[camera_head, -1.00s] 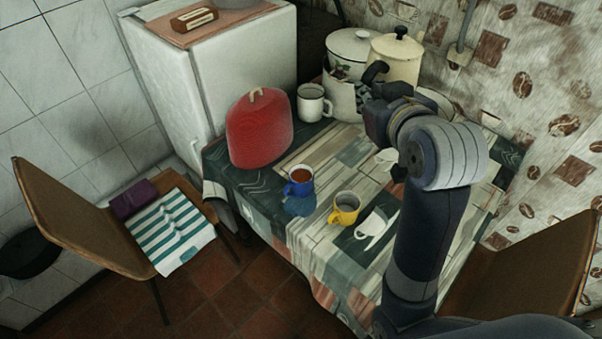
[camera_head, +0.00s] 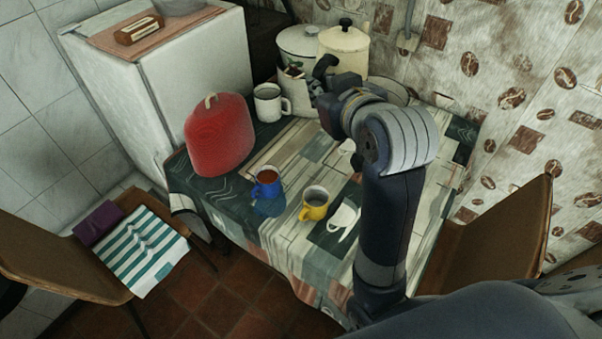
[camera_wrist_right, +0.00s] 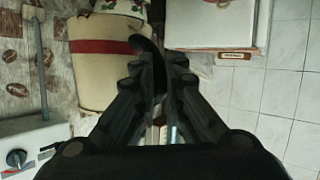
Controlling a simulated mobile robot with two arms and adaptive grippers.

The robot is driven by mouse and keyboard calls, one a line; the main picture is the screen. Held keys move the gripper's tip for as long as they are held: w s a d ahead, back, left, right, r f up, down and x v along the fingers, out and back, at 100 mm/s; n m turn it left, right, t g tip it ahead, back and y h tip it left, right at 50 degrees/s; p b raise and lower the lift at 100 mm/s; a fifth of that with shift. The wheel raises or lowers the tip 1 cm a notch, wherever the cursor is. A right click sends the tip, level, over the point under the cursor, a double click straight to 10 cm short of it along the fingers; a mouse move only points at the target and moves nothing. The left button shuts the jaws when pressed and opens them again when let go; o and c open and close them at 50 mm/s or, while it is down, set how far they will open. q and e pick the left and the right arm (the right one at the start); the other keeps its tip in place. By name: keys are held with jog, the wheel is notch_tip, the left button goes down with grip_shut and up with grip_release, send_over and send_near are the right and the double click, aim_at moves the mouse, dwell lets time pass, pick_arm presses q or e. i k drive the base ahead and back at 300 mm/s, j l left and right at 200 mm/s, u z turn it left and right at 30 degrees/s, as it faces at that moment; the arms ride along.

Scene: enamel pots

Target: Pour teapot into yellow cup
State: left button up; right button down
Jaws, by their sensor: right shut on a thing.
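The yellow cup (camera_head: 315,205) stands upright on the patterned table, right of a blue mug (camera_head: 267,183) holding a brown liquid. A cream lidded pot with a black knob (camera_head: 343,48), which I take for the teapot, is at the table's back; it shows with a red band in the right wrist view (camera_wrist_right: 98,75). My right gripper (camera_head: 325,70) is beside it at the back of the table, its fingers (camera_wrist_right: 160,72) shut around a dark curved part, apparently its handle. The arm hides part of the table. My left gripper is not in view.
A large white enamel pot (camera_head: 300,40) stands close beside the cream pot. A white mug (camera_head: 270,103) and a red cosy-shaped cover (camera_head: 219,137) are at the table's left. A fridge (camera_head: 165,85) stands behind.

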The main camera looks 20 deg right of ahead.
aim_at(315, 198)
jog(key=i+z, duration=0.15)
jog(key=z, duration=0.2)
jog(key=i+z, duration=0.15)
jog(key=z, duration=0.25)
jog(key=k+j+z, duration=0.35)
jog(key=k, duration=0.25)
